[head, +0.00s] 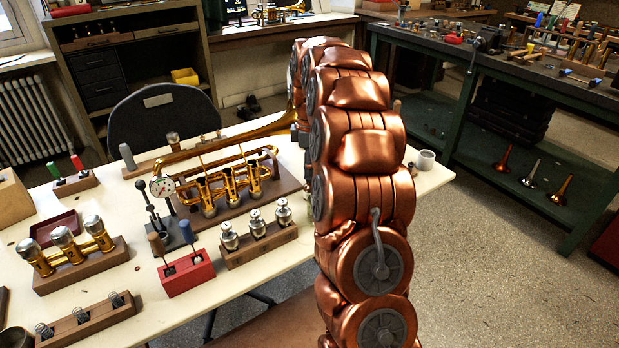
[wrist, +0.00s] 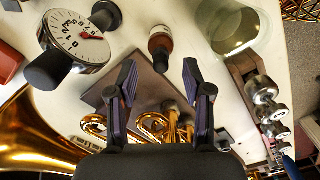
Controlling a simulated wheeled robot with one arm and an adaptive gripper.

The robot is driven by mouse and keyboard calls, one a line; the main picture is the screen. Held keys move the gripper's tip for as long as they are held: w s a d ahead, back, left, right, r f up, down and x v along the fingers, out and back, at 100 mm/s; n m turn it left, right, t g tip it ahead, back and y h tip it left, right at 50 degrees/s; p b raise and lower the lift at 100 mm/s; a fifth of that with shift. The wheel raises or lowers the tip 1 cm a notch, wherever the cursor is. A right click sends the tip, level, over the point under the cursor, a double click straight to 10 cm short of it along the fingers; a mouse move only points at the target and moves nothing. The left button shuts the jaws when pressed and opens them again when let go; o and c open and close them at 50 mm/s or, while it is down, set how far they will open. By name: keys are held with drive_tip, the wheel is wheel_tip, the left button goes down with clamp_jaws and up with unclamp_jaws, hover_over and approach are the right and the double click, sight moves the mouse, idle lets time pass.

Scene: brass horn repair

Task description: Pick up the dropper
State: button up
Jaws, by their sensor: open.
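In the wrist view, a small brown bottle-like thing with a pale collar and a dark end, which looks like the dropper (wrist: 160,43), is on the pale tabletop at upper middle. My gripper (wrist: 160,80) is open and empty. Its two dark fingers stand apart on either side of the picture's middle, and the dropper shows beyond the fingertips, roughly in line with the gap. It is not between the fingers. In the head view, my copper-coloured arm hides my gripper, and I cannot make out the dropper there.
A dial gauge (wrist: 78,38) is left of the dropper and a clear glass jar (wrist: 233,28) right of it. Brass tubing and a horn bell (wrist: 35,125) lie below. In the head view, the worktable (head: 105,205) holds a trumpet (head: 228,187), valves in wooden blocks and a red block (head: 187,274).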

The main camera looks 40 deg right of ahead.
wheel_tip(320, 180, down, 3)
drive_tip(key=shift+r, duration=0.2)
drive_tip(key=c, duration=0.9)
drive_tip(key=shift+o, duration=0.2)
drive_tip(key=shift+r, duration=0.15)
wheel_tip(320, 180, up, 9)
drive_tip(key=shift+f, duration=0.1)
drive_tip(key=shift+r, duration=0.5)
drive_tip(key=shift+a+r, duration=0.1)
